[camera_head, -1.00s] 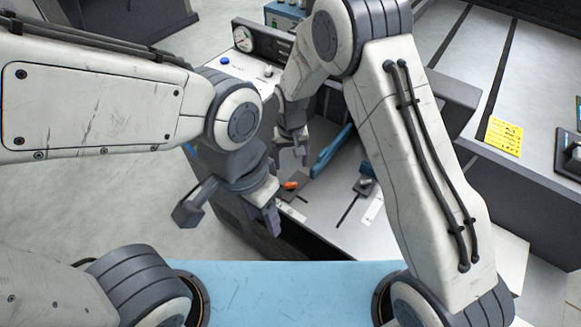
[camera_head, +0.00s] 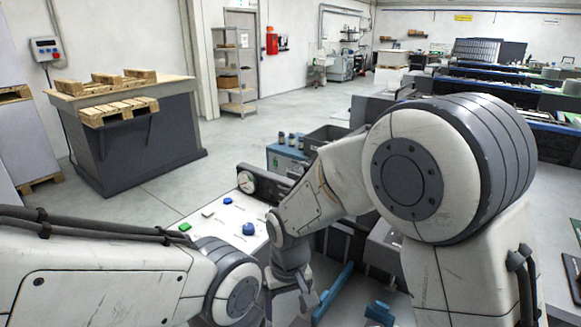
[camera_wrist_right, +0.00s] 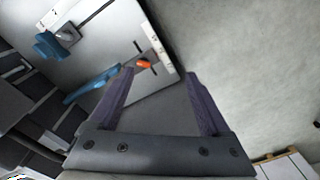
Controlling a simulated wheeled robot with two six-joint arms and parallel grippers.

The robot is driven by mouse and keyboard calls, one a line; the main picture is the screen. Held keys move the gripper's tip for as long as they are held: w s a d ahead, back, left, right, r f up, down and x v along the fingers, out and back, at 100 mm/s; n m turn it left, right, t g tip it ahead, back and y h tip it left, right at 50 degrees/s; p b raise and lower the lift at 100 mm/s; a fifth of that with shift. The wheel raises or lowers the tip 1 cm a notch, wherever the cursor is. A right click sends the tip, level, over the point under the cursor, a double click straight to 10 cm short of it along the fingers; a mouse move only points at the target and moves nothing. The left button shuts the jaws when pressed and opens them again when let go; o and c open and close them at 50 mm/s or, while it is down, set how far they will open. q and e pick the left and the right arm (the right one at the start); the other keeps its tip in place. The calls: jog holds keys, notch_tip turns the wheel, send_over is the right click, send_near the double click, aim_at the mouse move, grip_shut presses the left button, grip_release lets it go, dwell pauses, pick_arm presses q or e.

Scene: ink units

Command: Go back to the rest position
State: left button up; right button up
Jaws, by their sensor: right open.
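My right gripper (camera_head: 300,296) hangs low in the middle of the head view, over the machine's pale bed (camera_wrist_right: 95,45). In the right wrist view its two dark fingers (camera_wrist_right: 155,85) are spread apart with nothing between them. Beyond them lie a blue bar (camera_wrist_right: 93,85) and a small orange knob (camera_wrist_right: 143,63). The blue bar also shows beside the gripper in the head view (camera_head: 332,293). My left arm comes in low from the left. Its gripper is cut off below the picture.
A control panel (camera_head: 222,222) with a gauge, a green button and a blue knob stands just beyond my arms. A blue box (camera_head: 287,158) is behind it. A dark bench with pallets (camera_head: 135,135) and a shelf (camera_head: 233,75) stand farther off. Open grey floor lies between.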

jog(key=s+d+r+n, duration=0.1)
jog(key=s+r, duration=0.3)
jog(key=s, duration=0.5)
jog(key=s+d+r+n, duration=0.2)
jog(key=s+d+r, duration=0.2)
jog(key=s, duration=0.5)
jog(key=shift+d+r+n+y+p, duration=0.3)
jog(key=shift+r, duration=0.05)
jog(key=shift+w, duration=0.1)
jog(key=shift+c, duration=0.4)
